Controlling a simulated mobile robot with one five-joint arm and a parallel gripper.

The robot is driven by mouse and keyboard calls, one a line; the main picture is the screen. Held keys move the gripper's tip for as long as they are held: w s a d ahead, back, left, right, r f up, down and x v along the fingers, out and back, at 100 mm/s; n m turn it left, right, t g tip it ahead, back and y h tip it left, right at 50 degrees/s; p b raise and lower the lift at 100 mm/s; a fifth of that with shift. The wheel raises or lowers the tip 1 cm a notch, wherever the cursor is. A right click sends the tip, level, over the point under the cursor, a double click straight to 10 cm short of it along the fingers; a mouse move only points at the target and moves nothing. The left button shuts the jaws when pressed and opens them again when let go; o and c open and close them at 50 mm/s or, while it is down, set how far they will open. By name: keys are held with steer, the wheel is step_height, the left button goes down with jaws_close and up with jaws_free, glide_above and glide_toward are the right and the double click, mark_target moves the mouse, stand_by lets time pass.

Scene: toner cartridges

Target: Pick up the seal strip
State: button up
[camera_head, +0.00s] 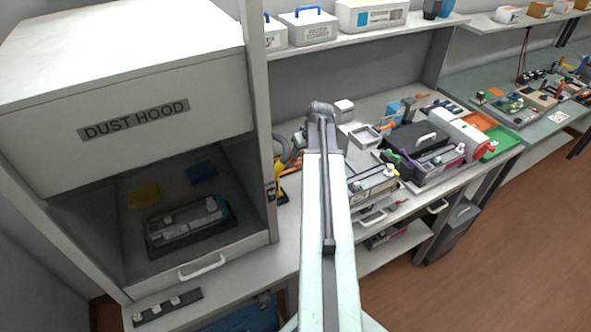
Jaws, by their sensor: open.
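I cannot pick out the seal strip for certain at this size. A toner cartridge (186,222) lies on a dark tray inside the dust hood (120,133). Another cartridge (372,190) lies near the front of the bench, right of my arm. A further one (440,165) with a magenta end is beside it, further right. My arm reaches up from the bottom centre over the bench, and its far end shows near the back of the bench. My gripper is not visible; the arm hides part of the bench behind it.
A black case (415,138) and a white and red device (463,135) crowd the bench (283,222). Green and orange trays (497,140) are at its right end. A shelf (360,37) with white boxes runs above. A strip with small knobs (167,307) lies in front of the hood.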

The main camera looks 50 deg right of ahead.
mark_target(299, 163)
steer(key=shift+w+f, duration=0.3)
steer(key=shift+f, duration=0.25)
steer(key=shift+f+b, duration=0.35)
steer(key=shift+b, duration=0.1)
steer(key=b+x, duration=0.4)
steer(key=shift+s+a+f, duration=0.1)
steer(key=shift+a+f, duration=0.05)
steer(key=shift+f, duration=0.2)
steer(key=shift+r, duration=0.2)
jaws_close()
